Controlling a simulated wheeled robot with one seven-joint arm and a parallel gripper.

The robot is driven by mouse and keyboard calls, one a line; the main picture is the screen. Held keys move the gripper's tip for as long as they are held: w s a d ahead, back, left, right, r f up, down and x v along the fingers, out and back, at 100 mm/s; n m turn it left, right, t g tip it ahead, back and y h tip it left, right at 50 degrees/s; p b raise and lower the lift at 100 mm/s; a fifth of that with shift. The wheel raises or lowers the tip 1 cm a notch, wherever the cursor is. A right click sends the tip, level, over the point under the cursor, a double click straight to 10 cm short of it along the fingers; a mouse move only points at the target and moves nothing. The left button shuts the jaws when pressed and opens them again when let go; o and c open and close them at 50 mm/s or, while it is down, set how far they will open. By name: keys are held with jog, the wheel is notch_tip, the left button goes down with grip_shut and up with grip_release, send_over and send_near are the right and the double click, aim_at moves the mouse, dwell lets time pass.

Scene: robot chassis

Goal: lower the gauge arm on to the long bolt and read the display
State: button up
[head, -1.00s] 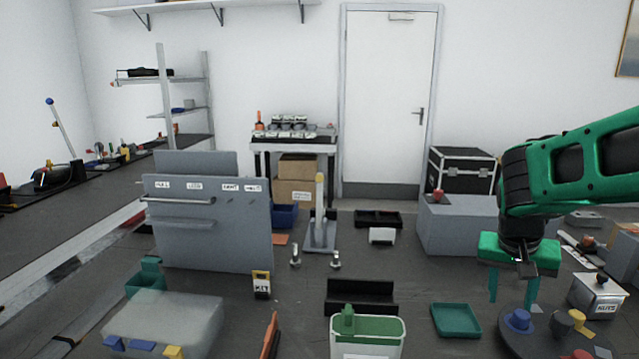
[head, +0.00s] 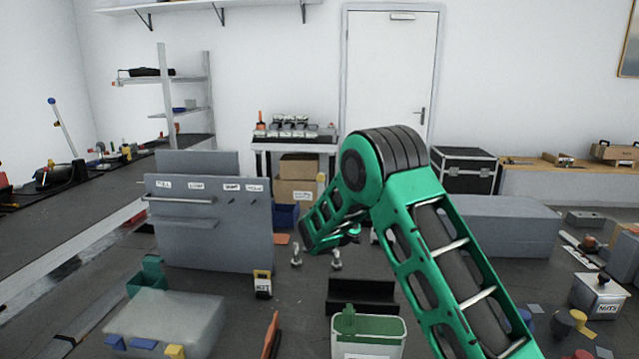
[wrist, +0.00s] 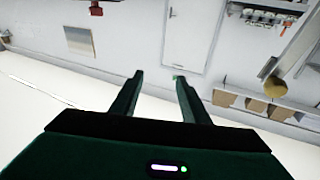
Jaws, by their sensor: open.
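In the head view, two small silver bolts (head: 296,256) (head: 336,259) stand upright on the dark worktop; I cannot tell which is the long one. The gauge stand behind them is mostly hidden by my arm; only the pale yellowish top of its post (head: 321,179) shows. A grey post with a rounded yellow end (wrist: 276,87), apparently the gauge's, is at the right of the upside-down wrist view. My gripper (wrist: 160,82) is open, with nothing between its fingers. In the head view its fingers are hidden behind my arm. No display is readable.
A grey labelled panel (head: 208,235) stands left of the bolts. A black bracket (head: 361,294) and a green-lidded white bin (head: 367,338) are in front. A grey block (head: 497,225) is at the right.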

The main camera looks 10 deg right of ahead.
aim_at(320, 181)
jog(key=w+a+f+n+t+y, duration=0.2)
jog(key=a+t+y, duration=0.1)
jog(key=a, duration=0.6)
jog(key=w+a+f+n+t+y, duration=0.2)
jog(key=w+a+n+t, duration=0.1)
jog(key=a, duration=0.5)
jog(key=x, duration=1)
jog(key=shift+w+a, duration=0.15)
jog(key=shift+w, duration=0.05)
